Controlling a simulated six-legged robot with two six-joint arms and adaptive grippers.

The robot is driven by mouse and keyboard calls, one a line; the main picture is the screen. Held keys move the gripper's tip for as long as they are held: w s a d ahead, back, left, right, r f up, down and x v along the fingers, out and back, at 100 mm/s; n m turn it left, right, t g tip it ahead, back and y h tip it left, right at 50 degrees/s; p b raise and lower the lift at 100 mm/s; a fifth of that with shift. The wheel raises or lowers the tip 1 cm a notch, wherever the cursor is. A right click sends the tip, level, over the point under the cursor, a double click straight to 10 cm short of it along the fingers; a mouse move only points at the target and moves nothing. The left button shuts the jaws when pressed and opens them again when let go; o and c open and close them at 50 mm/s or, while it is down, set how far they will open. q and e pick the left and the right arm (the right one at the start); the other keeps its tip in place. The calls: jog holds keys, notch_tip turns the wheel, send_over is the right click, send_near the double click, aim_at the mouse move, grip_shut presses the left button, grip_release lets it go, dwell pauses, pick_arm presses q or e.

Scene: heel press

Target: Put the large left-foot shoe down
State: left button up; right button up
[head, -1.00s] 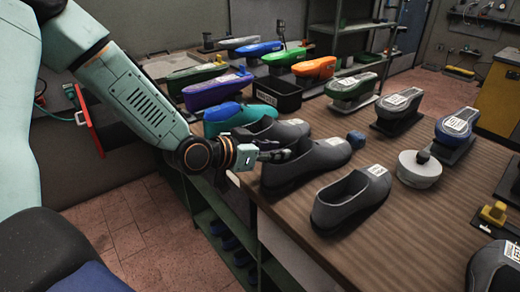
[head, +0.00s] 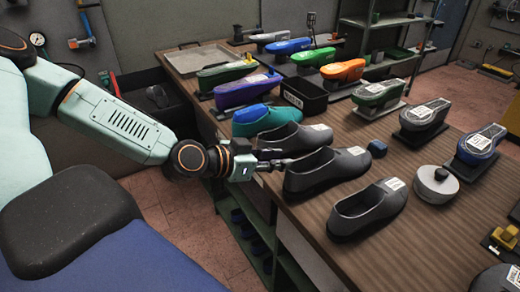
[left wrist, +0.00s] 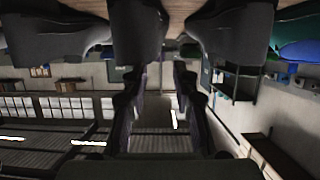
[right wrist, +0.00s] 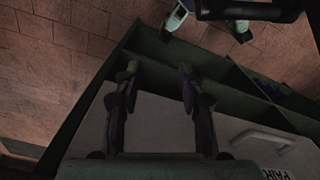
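Three dark grey shoes with white labels stand on the wooden bench: a back one (head: 285,140), a middle one (head: 325,175) and a front one (head: 365,215). Which is the large left-foot shoe I cannot read. My left gripper (head: 283,161) is at the bench's left edge, its fingertips close to the left end of the middle shoe. In the left wrist view my left gripper (left wrist: 160,72) has its fingers apart, with nothing seen between them. Dark shoe shapes (left wrist: 138,30) fill the top there. My right gripper (right wrist: 155,75) is open and empty, outside the head view.
A teal shoe (head: 258,121) and several coloured forms stand farther back. A black bin (head: 303,97), a small blue block (head: 377,148) and a round grey pot (head: 436,185) stand on the bench. Green shelving (right wrist: 240,85) lies beyond my right gripper.

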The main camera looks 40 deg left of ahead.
pick_arm(q)
jog(key=shift+p+v, duration=2.35)
jog(key=shift+p, duration=1.05)
